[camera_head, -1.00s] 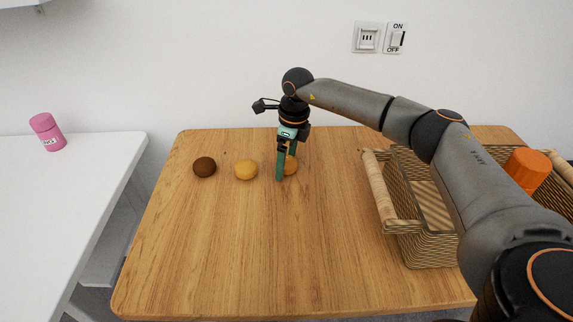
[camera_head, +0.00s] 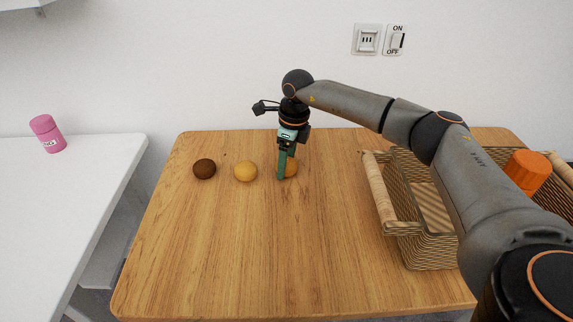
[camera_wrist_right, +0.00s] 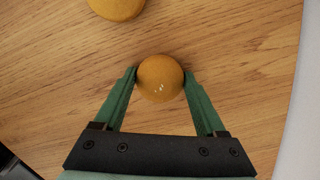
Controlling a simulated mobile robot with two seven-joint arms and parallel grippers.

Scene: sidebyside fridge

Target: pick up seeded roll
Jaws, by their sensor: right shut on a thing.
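The seeded roll (camera_wrist_right: 160,78) is a round orange-brown roll with a few pale specks on top. In the head view the roll (camera_head: 291,167) is partly hidden behind a finger. My right gripper (camera_head: 284,172) points down over the table and is shut on it. In the right wrist view the green fingertips of the gripper (camera_wrist_right: 160,80) touch the roll on both sides. The roll appears to be at the table surface; any lift is too small to tell. My left gripper is not in view.
A yellow roll (camera_head: 245,171) and a dark brown roll (camera_head: 204,169) lie to the left on the wooden table (camera_head: 250,250).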

